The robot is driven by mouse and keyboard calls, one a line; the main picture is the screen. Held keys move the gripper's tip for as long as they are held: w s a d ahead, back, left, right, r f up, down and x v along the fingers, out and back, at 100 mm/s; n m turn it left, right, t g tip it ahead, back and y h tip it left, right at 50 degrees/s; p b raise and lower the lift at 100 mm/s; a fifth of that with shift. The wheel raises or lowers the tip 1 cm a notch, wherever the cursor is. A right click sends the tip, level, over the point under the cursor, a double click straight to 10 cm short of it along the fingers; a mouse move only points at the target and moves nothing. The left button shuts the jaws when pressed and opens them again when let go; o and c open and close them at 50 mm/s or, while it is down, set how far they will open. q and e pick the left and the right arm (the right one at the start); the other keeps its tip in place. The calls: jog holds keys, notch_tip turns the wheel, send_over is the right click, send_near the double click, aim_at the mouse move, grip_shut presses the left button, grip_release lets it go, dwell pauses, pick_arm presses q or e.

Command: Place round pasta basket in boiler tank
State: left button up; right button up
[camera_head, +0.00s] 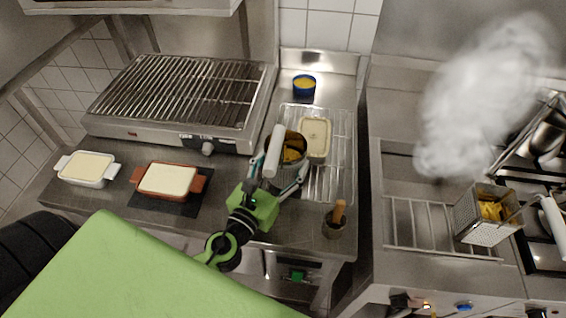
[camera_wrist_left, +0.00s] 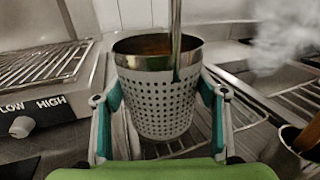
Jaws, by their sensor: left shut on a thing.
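What seems to be the boiler tank (camera_head: 430,222) is the steel well with a wire grid at the right. My right gripper is not in view.
A square perforated basket (camera_head: 480,222) with pasta is at the tank's right, below white steam (camera_head: 480,90). A cream dish (camera_head: 314,138) is beside the round basket. A small pot (camera_head: 334,226) with a wooden handle stands near the front edge. A grill (camera_head: 180,95) is at left.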

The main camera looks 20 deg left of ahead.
pick_arm(q)
jog(key=o, duration=1.1)
jog(key=shift+f, duration=0.2)
jog(key=o, duration=0.4)
jog(key=shift+r, duration=0.15)
